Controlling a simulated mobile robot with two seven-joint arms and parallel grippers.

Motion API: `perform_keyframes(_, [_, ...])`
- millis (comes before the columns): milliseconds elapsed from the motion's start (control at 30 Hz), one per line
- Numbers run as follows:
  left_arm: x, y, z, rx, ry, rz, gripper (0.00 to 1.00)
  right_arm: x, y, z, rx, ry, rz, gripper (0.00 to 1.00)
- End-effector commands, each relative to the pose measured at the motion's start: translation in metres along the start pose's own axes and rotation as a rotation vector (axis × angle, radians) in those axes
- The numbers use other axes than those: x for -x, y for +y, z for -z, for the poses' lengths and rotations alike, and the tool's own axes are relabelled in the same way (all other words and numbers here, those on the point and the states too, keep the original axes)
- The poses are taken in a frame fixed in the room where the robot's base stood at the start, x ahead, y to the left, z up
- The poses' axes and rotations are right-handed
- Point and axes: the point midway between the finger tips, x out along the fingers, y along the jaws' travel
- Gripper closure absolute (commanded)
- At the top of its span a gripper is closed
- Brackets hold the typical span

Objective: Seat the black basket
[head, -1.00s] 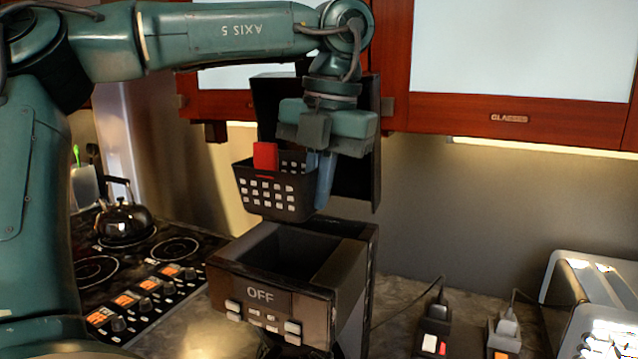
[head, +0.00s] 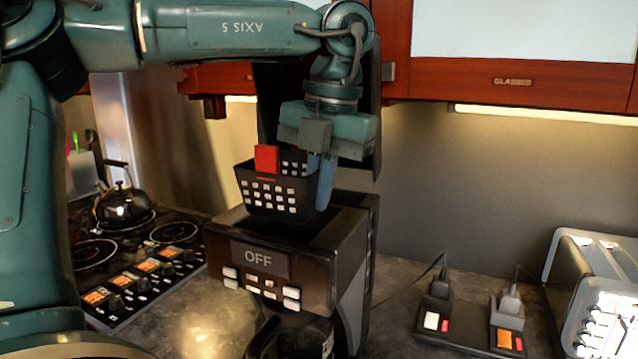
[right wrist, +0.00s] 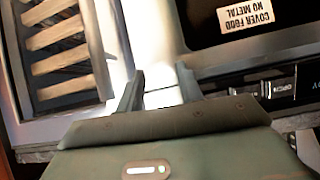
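The black basket (head: 272,193) has pale square holes and a red tab (head: 266,158) on its rim. My left gripper (head: 318,170) points down at its right side and is shut on it. The basket looks roughly level. It hangs over the open top of the black machine (head: 314,266) marked OFF, its base at about the height of the machine's top. I cannot tell whether the base has entered the opening, which the basket mostly hides. My right gripper (right wrist: 158,92) shows in the right wrist view with its fingers apart and nothing between them.
A stove with a kettle (head: 124,203) is at the left. Sockets with plugs (head: 472,322) and a silver appliance (head: 590,290) stand at the right. A red cabinet (head: 520,80) hangs above. A label about covering food (right wrist: 262,12) is near the right gripper.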

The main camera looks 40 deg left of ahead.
Motion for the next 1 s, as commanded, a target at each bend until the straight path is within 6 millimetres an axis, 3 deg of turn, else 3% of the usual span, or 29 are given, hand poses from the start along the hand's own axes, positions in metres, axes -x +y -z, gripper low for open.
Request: perform_keyframes(1000, [0.0010, 0.0002, 0.0001, 0.000, 0.000, 0.000, 1.00, -0.0009, 0.0007, 0.0049, 0.002, 0.006, -0.001, 0.64])
